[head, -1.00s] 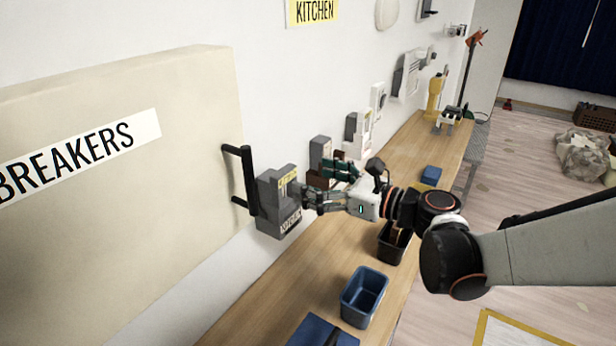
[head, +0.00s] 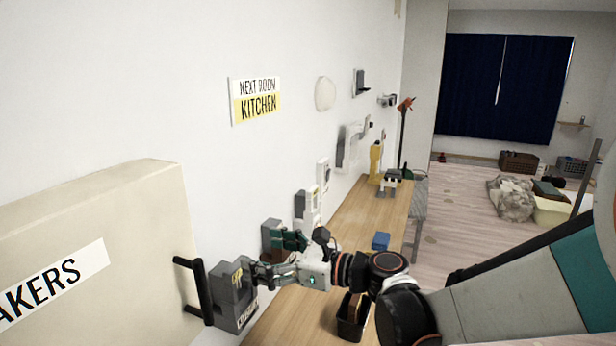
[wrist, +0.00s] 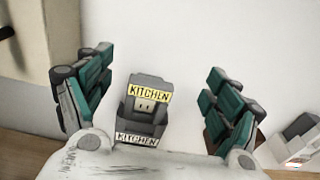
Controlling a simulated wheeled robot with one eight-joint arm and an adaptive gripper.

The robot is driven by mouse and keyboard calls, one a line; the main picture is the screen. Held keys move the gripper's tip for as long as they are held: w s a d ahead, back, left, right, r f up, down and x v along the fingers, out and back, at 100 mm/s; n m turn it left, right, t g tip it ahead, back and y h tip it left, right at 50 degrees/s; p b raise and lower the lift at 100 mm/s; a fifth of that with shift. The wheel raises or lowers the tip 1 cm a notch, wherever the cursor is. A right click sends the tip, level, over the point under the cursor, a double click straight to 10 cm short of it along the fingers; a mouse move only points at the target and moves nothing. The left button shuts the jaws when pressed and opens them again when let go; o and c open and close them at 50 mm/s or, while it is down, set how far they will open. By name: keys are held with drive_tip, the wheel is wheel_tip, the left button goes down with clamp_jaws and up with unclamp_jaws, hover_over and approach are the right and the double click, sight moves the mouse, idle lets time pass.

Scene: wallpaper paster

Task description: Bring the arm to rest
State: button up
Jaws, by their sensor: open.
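My arm reaches in from the lower right of the head view, with my gripper (head: 268,258) close to the wall above the wooden bench. In the wrist view my gripper (wrist: 160,68) has its two green-padded fingers spread wide with nothing held between them. A grey box labelled KITCHEN (wrist: 147,102) shows between the fingers in that view. The same grey box (head: 235,297) is beside the fingertips in the head view. Whether the fingers touch it cannot be told.
A cream breaker cabinet (head: 125,215) with a black handle (head: 196,290) is at left. The wooden bench (head: 345,238) runs along the wall, holding a blue block (head: 381,241) and a black bin (head: 350,325). Open floor (head: 460,240) lies to the right.

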drive_tip(key=s+d+f+n+h, duration=0.3)
drive_tip(key=s+d+n+h, duration=0.5)
drive_tip(key=d, duration=0.6)
drive_tip(key=s+d+f+n+h, duration=0.4)
drive_tip(key=s+d+n+h, duration=0.3)
drive_tip(key=s+d+n, duration=0.5)
drive_tip(key=d+n, duration=0.2)
drive_tip(key=d, duration=0.1)
drive_tip(key=shift+f+h, duration=0.2)
drive_tip(key=shift+h, duration=0.2)
drive_tip(key=shift+s+d, duration=0.1)
drive_tip(key=shift+s, duration=0.05)
